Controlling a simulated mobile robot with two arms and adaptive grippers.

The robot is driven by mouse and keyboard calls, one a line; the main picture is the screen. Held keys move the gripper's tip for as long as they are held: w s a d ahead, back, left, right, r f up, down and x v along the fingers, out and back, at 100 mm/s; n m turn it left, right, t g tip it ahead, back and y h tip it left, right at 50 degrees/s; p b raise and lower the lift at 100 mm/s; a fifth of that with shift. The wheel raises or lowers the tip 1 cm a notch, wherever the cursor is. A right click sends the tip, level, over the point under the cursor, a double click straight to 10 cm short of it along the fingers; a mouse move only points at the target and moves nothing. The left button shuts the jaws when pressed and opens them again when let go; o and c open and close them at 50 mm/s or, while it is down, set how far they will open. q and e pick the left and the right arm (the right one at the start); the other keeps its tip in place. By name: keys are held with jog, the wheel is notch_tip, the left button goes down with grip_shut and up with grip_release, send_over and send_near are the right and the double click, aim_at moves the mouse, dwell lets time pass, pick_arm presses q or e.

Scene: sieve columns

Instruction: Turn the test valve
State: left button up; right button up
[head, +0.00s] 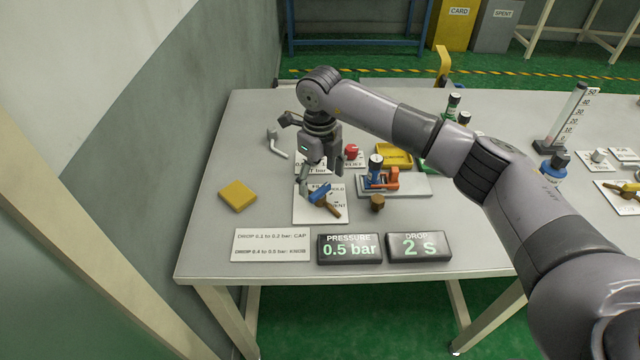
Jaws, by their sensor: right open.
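The test valve (329,206) sits on a white labelled plate (308,216) on the grey table. It has a blue part and a brown bar that slants down to the right. The plate's lettering is partly covered; HOLD and part of VENT show. My right gripper (319,180) points down just above and behind the valve, its fingers apart and empty. One finger is close to the blue part's left side; I cannot tell whether it touches. My left gripper is not in view.
A yellow block (237,195) lies left. Right of the valve are a brown knob (377,203) and a fixture (410,186). A red knob (351,152) stands behind.

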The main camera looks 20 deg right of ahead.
aim_at(320, 190)
notch_tip(320, 190, up, 9)
dwell(0.7)
